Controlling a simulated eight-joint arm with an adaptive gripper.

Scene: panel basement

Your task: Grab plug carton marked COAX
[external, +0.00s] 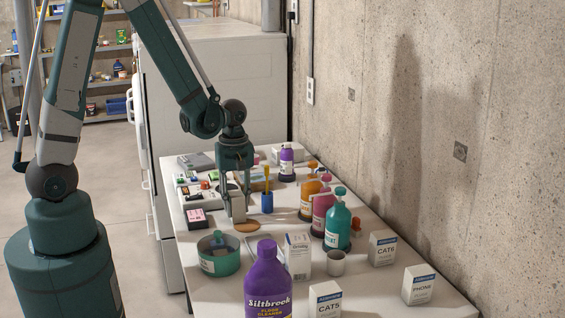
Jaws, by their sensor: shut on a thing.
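My gripper (236,212) is over the middle of the white table, pointing down. It is shut on a small pale thing (238,206) between its fingers. The fingers hide most of it, and I cannot read a mark on it. I can read COAX on no carton in view.
A purple Siltbrook bottle (267,285) stands at the front. A green tin (219,256), a white box (298,256), a grey cup (336,264), a blue cup (267,203) and a teal bottle (338,224) surround my gripper. A tan disc (248,226) lies close by.

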